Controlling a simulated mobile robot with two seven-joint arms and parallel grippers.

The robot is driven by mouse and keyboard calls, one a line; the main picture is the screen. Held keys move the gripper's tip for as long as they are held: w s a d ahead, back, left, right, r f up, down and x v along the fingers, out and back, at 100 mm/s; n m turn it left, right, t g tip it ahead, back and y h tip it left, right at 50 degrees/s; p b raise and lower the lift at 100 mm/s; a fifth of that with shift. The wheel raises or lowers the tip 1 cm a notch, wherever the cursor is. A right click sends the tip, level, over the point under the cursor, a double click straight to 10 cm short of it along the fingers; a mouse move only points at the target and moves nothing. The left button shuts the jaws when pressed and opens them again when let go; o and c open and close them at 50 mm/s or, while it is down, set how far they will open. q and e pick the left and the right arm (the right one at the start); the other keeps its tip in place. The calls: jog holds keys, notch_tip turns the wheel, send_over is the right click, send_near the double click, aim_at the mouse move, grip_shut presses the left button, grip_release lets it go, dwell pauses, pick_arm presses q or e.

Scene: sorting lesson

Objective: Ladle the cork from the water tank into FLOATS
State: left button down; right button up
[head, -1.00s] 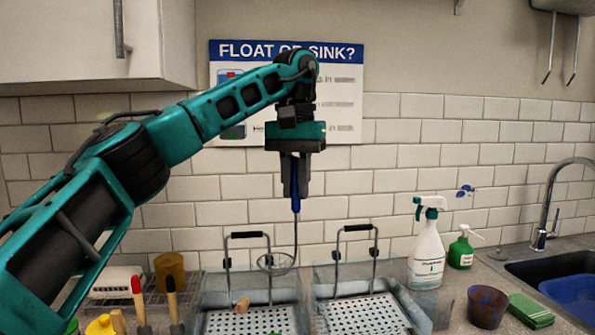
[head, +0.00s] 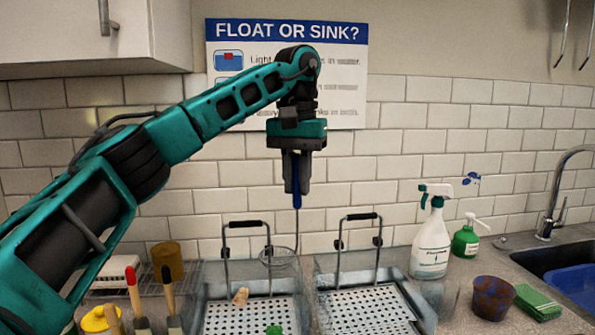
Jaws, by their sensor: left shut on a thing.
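My left gripper (head: 297,188) is shut on the blue handle of a ladle, pointing down. The ladle's wire-rimmed bowl (head: 278,258) hangs near the back of the left tank, between that tank's basket handle and the right tank, and looks empty. The tan cork (head: 240,296) is in the left tank (head: 202,300), in front and left of the bowl and apart from it. A green object (head: 274,329) is also in that tank, nearer the front. I see no FLOATS label. My right gripper is out of view.
A second tank with a perforated basket (head: 365,310) stands to the right. Both baskets have upright handles. A white spray bottle (head: 431,245), green bottle (head: 466,240), dark cup (head: 491,298) and green sponge (head: 537,302) are right. Brushes (head: 137,300) stand front left.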

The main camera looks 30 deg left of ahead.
aim_at(297, 244)
pick_arm(q)
jog(key=shift+f, duration=5.9)
jog(key=shift+s+a, duration=1.15)
jog(key=shift+a, duration=0.25)
jog(key=shift+s+a, duration=1.15)
jog(key=shift+a, duration=0.25)
notch_tip(297, 244, up, 15)
